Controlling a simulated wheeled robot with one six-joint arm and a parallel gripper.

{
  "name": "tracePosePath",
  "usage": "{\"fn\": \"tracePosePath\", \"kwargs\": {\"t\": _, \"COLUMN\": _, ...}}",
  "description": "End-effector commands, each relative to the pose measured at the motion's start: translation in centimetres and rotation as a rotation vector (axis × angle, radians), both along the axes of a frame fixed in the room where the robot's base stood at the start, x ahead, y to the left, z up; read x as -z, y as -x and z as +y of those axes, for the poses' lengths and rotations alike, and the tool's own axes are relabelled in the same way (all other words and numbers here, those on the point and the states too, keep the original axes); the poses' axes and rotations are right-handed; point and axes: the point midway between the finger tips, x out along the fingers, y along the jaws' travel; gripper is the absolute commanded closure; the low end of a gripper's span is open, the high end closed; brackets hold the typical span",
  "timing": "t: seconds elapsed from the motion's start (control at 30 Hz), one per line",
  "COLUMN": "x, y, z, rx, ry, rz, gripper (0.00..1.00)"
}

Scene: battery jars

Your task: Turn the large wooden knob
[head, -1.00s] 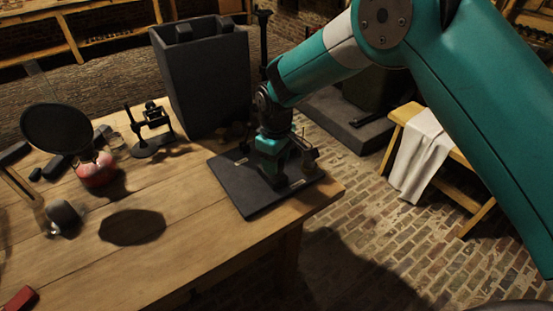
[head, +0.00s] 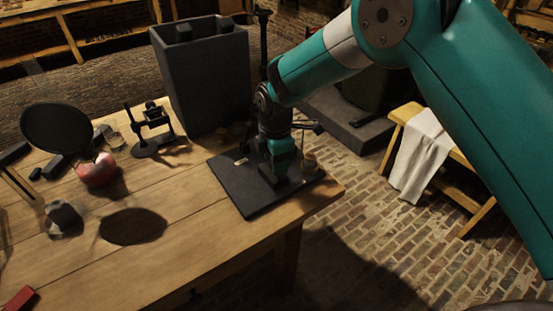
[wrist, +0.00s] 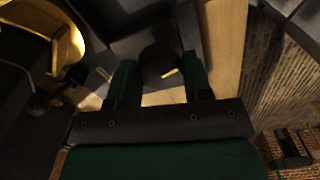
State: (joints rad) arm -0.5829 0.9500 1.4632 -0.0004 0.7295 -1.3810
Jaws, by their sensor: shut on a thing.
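My gripper (head: 276,176) is low over the dark slab (head: 240,203) at the table's right corner. In the wrist view the two green fingers of my gripper (wrist: 158,80) stand on either side of a dark, rounded knob (wrist: 159,56). They are shut on it. The knob is in deep shadow, so its wood grain and any mark on it cannot be made out. In the head view my gripper hides the knob.
A small brass-coloured post (head: 309,162) stands on the slab just right of my gripper. A tall dark box (head: 205,80) stands close behind the slab. The table's front middle is clear.

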Motion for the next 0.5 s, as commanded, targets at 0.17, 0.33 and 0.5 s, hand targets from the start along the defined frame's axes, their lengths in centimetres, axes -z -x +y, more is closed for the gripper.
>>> {"fn": "tracePosePath", "kwargs": {"t": 0.17, "x": -0.31, "y": -0.32, "z": 0.01, "rx": -0.161, "ry": -0.003, "rz": -0.010, "gripper": 0.78}}
{"fn": "tracePosePath", "kwargs": {"t": 0.33, "x": -0.31, "y": -0.32, "z": 0.01, "rx": -0.323, "ry": -0.003, "rz": -0.011, "gripper": 0.78}}
{"fn": "tracePosePath", "kwargs": {"t": 0.5, "x": -0.32, "y": -0.32, "z": 0.00, "rx": -0.484, "ry": -0.002, "rz": -0.011, "gripper": 0.78}}
